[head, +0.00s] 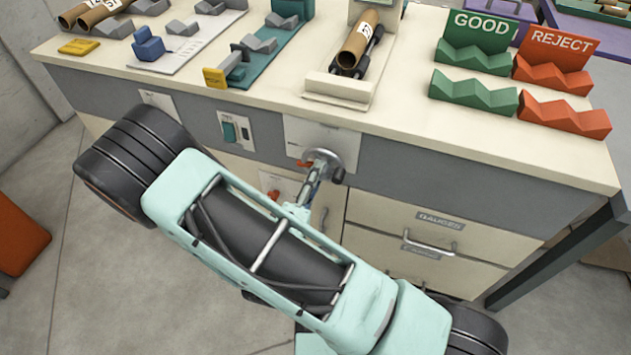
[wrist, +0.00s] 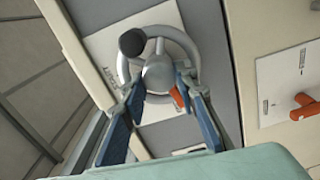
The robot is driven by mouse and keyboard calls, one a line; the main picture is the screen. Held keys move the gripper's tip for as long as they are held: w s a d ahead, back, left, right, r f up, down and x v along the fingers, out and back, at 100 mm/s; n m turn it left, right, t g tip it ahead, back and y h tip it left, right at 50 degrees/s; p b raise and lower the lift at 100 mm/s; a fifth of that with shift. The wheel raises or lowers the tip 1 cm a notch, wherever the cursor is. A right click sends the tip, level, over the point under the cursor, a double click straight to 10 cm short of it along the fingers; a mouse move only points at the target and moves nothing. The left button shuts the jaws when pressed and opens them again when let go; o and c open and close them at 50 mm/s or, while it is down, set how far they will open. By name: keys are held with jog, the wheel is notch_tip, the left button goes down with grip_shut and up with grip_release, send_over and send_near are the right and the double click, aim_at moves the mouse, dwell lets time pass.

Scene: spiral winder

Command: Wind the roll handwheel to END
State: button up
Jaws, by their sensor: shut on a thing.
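The roll handwheel (head: 325,158) is a grey metal wheel on the front of the bench, below the cradle that holds a cardboard tube. In the wrist view the handwheel (wrist: 182,40) shows as a ring with a rounded hub and a dark knob (wrist: 132,42) at its upper left. My gripper (head: 312,180) is at the wheel, in front of it. In the wrist view my gripper (wrist: 160,88) has its blue fingers on either side of the hub, shut on the wheel. An orange pointer (wrist: 177,97) shows beside the right finger.
A red-orange handle (wrist: 304,107) on a white plate is to the right in the wrist view. A green switch (head: 229,131) is on the panel left of the wheel. Drawers with a handle (head: 428,249) are lower right. Green GOOD (head: 474,97) and red REJECT (head: 563,112) racks stand on the bench.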

jog(key=shift+m+b, duration=0.6)
jog(key=shift+m, duration=0.2)
jog(key=o, duration=1.2)
jog(key=shift+c, duration=0.2)
jog(key=v, duration=1.2)
jog(key=shift+r, duration=0.1)
